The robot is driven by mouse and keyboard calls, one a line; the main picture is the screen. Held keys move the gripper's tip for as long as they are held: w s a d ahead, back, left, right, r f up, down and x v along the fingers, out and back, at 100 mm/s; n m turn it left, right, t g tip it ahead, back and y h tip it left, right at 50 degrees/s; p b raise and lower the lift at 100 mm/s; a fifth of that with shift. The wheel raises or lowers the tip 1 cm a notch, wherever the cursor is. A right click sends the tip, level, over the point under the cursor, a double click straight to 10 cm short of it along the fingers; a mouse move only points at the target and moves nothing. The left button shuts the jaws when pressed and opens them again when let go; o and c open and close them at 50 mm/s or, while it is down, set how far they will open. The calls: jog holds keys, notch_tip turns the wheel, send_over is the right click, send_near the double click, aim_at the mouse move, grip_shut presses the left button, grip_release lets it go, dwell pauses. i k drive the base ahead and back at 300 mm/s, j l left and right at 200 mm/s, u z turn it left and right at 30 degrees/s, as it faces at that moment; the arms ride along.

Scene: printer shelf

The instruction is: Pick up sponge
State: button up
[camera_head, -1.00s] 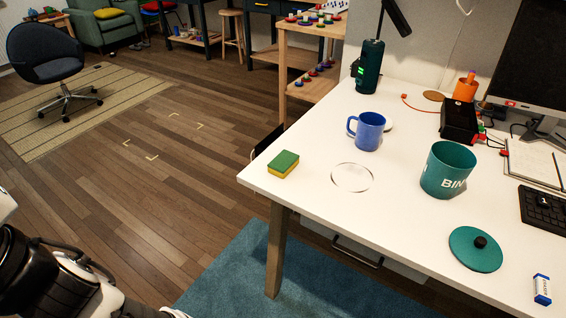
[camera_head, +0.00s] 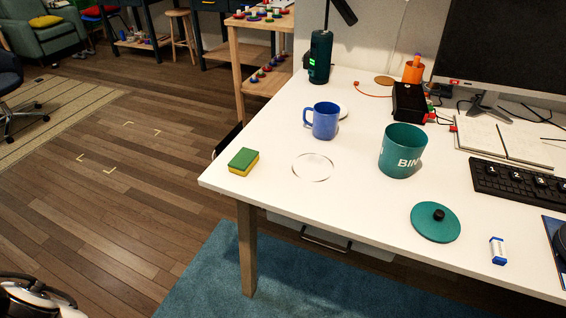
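A sponge (camera_head: 243,161) with a green top and a yellow lower layer lies flat on the white desk (camera_head: 290,215), close to its left corner. Nothing covers it. My gripper is not in view. Only a dark and white part of my own body shows at the bottom left corner, well apart from the sponge.
A clear ring-like disc (camera_head: 313,167) lies right of the sponge. Behind stands a blue mug (camera_head: 323,121). Further right are a teal bin (camera_head: 402,152), its round lid (camera_head: 435,222), an eraser (camera_head: 498,251) and a keyboard (camera_head: 520,186). Floor left of the desk is clear.

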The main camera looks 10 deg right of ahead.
aim_at(242, 164)
jog(key=i+l+u, duration=0.35)
jog(key=l, duration=0.3)
jog(key=i+l+u, duration=0.3)
jog(key=l, duration=0.4)
